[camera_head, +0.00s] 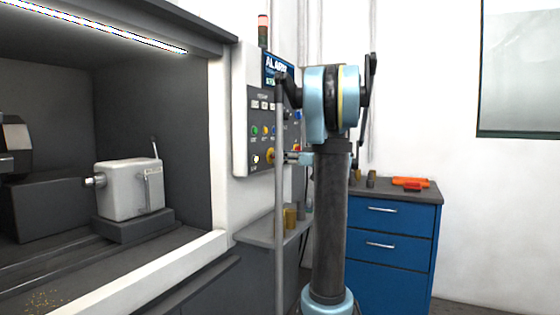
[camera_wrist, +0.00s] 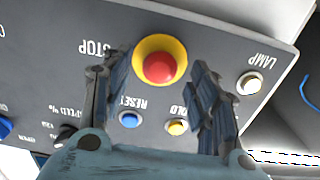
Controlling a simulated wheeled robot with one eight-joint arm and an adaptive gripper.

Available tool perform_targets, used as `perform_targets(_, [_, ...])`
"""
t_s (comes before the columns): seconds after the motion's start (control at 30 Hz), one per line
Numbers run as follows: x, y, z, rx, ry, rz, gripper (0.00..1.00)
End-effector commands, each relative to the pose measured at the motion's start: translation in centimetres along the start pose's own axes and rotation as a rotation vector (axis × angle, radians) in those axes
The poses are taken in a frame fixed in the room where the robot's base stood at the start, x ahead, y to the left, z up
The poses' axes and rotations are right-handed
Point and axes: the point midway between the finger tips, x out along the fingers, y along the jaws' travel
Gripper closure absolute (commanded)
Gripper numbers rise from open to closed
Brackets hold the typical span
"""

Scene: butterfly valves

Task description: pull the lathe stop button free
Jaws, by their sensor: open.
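The red stop button (camera_wrist: 159,68) sits in a yellow ring on the dark control panel (camera_wrist: 52,45). The word STOP is beside it, upside down in the wrist view. My gripper (camera_wrist: 161,62) is open, with one finger on each side of the button. I cannot tell whether either finger touches it. In the head view my gripper (camera_head: 292,157) is at the panel's lower part, mostly hidden by the arm.
A blue RESET button (camera_wrist: 130,119), a yellow button (camera_wrist: 177,126) and the lit LAMP button (camera_wrist: 250,83) are close to the fingers. The lathe's open bay (camera_head: 150,110) is at left. A blue cabinet (camera_head: 390,235) with orange items (camera_head: 410,182) on top stands at right.

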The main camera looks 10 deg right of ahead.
Motion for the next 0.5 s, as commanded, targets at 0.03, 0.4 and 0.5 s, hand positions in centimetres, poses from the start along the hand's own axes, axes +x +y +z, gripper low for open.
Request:
perform_targets(0.03, [0.5,-0.1,0.0,0.0,0.0,-0.002,0.46])
perform_targets(0.4, [1.6,0.0,0.0,0.0,0.0,0.0,0.46])
perform_targets(0.5, [1.6,0.0,0.0,0.0,0.0,0.0,0.46])
